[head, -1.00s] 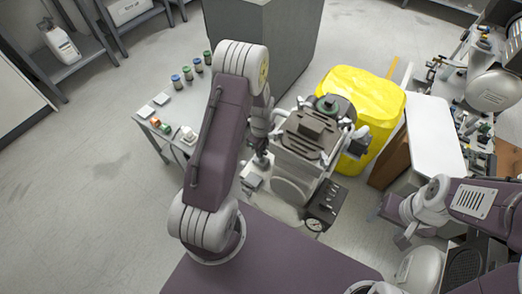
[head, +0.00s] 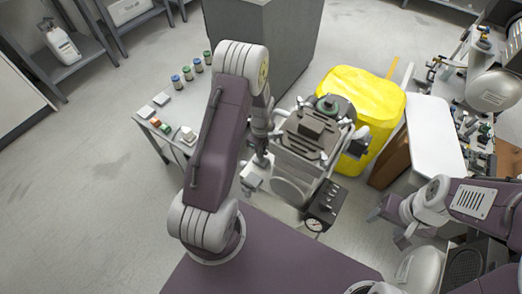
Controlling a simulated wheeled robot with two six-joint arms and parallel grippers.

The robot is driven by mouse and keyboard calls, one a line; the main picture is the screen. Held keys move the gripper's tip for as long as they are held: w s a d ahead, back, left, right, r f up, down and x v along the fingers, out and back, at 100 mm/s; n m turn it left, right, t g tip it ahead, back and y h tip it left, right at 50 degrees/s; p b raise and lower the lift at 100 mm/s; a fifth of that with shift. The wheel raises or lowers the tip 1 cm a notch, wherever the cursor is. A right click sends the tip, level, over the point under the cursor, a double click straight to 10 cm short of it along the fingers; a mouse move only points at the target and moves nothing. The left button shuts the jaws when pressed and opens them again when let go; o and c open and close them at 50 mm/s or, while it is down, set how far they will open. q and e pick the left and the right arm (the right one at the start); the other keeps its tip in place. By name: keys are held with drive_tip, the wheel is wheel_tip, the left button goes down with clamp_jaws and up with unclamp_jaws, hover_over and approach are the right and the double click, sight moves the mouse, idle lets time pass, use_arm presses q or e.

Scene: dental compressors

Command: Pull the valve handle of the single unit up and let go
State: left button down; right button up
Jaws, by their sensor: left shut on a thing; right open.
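The single unit (head: 312,128) is a compressor with a dark ribbed top, a pale body and a front panel with a round gauge (head: 314,225). It stands in the middle of the head view. My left gripper (head: 260,162) is at the unit's left side, pointing down, and is shut on the valve handle. The handle itself is too small and too covered by the gripper to make out. My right gripper (head: 388,228) is open and empty, to the right of the unit and apart from it.
A yellow-covered bin (head: 365,95) stands close behind the unit at right. A grey cabinet (head: 262,40) is behind it. A low table with several small jars (head: 187,73) and white boxes lies to the left. A white board (head: 435,135) and a cluttered bench are at right.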

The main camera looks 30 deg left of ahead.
idle(0.4)
use_arm(q)
wheel_tip(320, 180, up, 2)
drive_tip(key=p, duration=0.2)
drive_tip(key=shift+p, duration=0.35)
drive_tip(key=shift+f, duration=0.2)
drive_tip(key=c, duration=1.5)
unclamp_jaws()
drive_tip(key=shift+o, duration=0.2)
wheel_tip(320, 180, up, 9)
drive_tip(key=p, duration=0.3)
